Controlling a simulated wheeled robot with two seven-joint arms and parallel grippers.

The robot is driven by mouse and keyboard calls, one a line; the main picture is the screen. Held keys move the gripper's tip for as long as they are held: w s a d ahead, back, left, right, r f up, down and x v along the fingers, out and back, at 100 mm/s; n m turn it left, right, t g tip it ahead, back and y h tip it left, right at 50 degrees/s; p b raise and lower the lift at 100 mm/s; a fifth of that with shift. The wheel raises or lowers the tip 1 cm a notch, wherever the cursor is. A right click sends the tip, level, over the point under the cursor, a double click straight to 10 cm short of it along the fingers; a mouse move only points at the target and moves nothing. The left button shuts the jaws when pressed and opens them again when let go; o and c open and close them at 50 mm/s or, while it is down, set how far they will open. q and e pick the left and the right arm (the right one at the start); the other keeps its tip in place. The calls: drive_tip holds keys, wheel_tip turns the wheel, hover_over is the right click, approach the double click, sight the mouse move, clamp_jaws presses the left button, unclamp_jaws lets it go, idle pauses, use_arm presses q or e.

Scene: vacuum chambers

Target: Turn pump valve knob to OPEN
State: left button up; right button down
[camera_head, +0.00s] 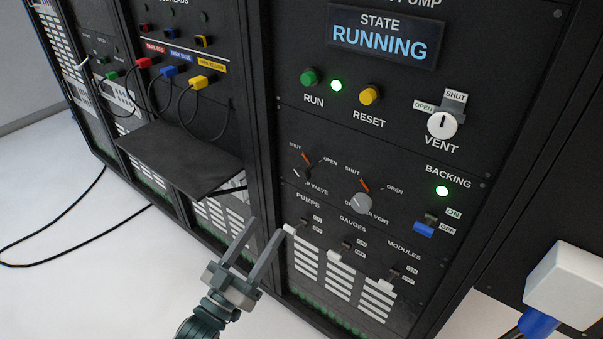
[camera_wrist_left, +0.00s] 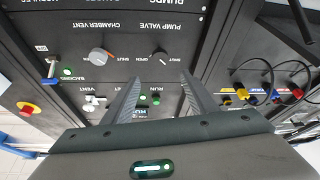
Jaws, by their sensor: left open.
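The pump valve knob (camera_head: 302,173) is a small dark knob on the black panel, between SHUT and OPEN labels. An orange mark shows on its SHUT side; its exact pointer angle is too small to tell. In the left wrist view the knob (camera_wrist_left: 160,58) appears upside down, just beyond the fingertips. My left gripper (camera_head: 267,228) is open and empty, below and left of the knob in the head view, apart from it. It also shows in the left wrist view (camera_wrist_left: 161,76). My right gripper is not in view.
The grey chamber vent knob (camera_head: 361,203) is right of the pump valve. Below are several toggle switches (camera_head: 345,248). A dark shelf (camera_head: 180,160) juts out at left, near plugged cables. A white box (camera_head: 566,285) stands at lower right. The display (camera_head: 384,37) reads RUNNING.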

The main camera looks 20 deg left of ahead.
sight(299, 177)
use_arm(q)
drive_tip(key=p+x, duration=0.3)
drive_tip(key=x, duration=1.4)
drive_tip(key=shift+w+d+r, duration=0.1)
drive_tip(key=shift+w, duration=0.1)
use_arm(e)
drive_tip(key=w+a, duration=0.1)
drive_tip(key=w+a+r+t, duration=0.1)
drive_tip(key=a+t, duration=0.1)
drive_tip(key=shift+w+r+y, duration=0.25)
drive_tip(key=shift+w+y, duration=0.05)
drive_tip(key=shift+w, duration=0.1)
use_arm(q)
drive_tip(key=shift+c, duration=0.6)
drive_tip(key=c, duration=0.9)
